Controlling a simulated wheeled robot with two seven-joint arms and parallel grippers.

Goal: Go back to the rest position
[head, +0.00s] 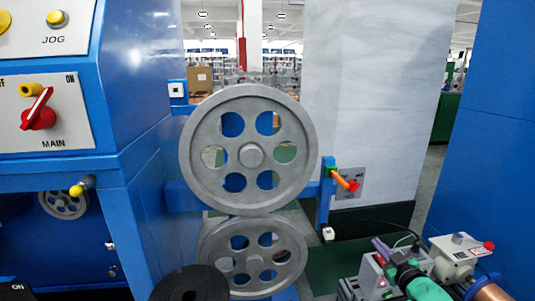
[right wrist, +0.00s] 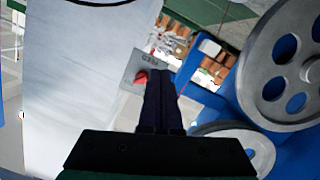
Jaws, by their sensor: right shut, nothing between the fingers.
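My right gripper (head: 377,242) shows at the lower right of the head view, its purple fingers pointing up and left from a green wrist. In the right wrist view the dark fingers (right wrist: 160,90) lie together, shut with nothing between them. The gripper is apart from the two grey pulleys, the upper pulley (head: 250,151) and the lower pulley (head: 253,258), which stand to its left in the head view. Both pulleys also show at the right of the wrist view. My left gripper is in neither view.
A blue machine cabinet (head: 150,110) with a red main switch (head: 38,112) stands at the left. An orange-red handle (head: 345,181) sticks out right of the pulleys. A black disc (head: 190,283) is at the bottom.

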